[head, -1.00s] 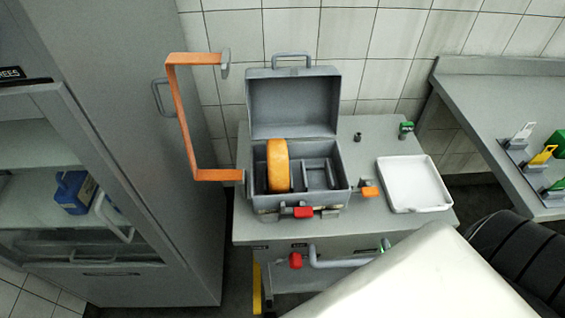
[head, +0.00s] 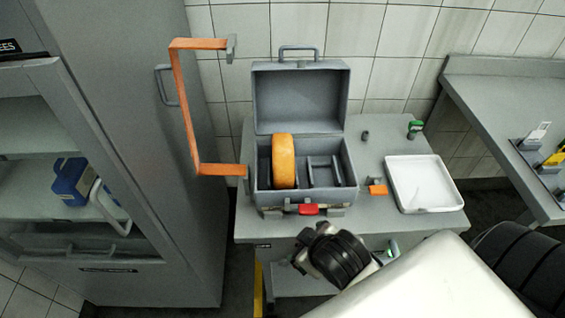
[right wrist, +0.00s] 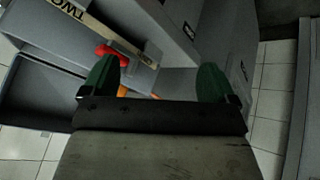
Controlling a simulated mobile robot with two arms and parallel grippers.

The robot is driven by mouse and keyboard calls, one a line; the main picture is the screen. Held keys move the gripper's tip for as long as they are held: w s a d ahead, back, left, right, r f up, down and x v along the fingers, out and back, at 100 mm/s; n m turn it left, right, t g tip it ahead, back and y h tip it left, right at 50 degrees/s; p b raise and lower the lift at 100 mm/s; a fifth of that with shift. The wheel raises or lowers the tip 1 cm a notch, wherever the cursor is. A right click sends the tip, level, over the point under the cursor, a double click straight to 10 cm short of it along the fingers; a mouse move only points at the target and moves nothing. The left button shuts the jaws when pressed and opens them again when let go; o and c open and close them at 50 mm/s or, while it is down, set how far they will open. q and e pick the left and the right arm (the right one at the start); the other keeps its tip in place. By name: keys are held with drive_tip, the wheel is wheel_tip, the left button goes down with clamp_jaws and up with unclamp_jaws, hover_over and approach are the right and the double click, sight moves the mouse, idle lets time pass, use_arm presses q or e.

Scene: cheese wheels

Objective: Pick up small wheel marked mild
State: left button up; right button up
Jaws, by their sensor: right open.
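An orange cheese wheel (head: 283,160) stands on edge in the left part of the open grey box (head: 262,200) on the table. No marking can be read on it, so I cannot tell whether it is the one marked mild. My right arm's dark wrist shows low in front of the table in the head view, with its fingers hard to make out. In the right wrist view my right gripper (right wrist: 157,78) has its two green fingers wide apart with nothing held between them. The wheel cannot be made out there. My left gripper is out of view.
The box lid (head: 300,100) stands open at the back. A white tray (head: 457,207) is to the right on the table. An orange bracket (head: 185,120) rises left of the box. A cabinet (head: 170,250) stands at left, another bench (head: 480,125) at right.

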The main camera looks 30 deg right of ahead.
drive_tip(key=w+a+r+n+t+y, duration=0.2)
drive_tip(key=w+a+r+n+t, duration=0.2)
drive_tip(key=w+r+n+t, duration=0.9)
drive_tip(key=w+a+r+n+g+y, duration=0.25)
drive_tip(key=a+r+n+y, duration=0.45)
drive_tip(key=n, duration=0.6)
drive_tip(key=w+a+r+n+g+y, duration=0.1)
drive_tip(key=a+r+n+g+y, duration=0.35)
drive_tip(key=n+y, duration=0.65)
drive_tip(key=n+g+h, duration=1.1)
drive_tip(key=n+h, duration=0.9)
drive_tip(key=n, duration=0.6)
hover_over(283, 141)
drive_tip(key=s+a, duration=0.1)
wheel_tip(283, 141, down, 10)
drive_tip(key=shift+d+f+g, duration=0.2)
drive_tip(key=shift+d+g, duration=0.1)
drive_tip(key=shift+d, duration=0.05)
drive_tip(key=f, duration=0.3)
drive_tip(key=f+p, duration=0.1)
drive_tip(key=shift+w+d+f, duration=0.15)
drive_tip(key=shift+w+f, duration=0.15)
drive_tip(key=shift+w, duration=0.05)
drive_tip(key=shift+f+p, duration=0.4)
drive_tip(key=shift+f, duration=0.15)
drive_tip(key=f, duration=0.1)
drive_tip(key=f+p, duration=0.1)
drive_tip(key=f, duration=0.1)
drive_tip(key=shift+w+f, duration=0.4)
drive_tip(key=shift+f, duration=0.25)
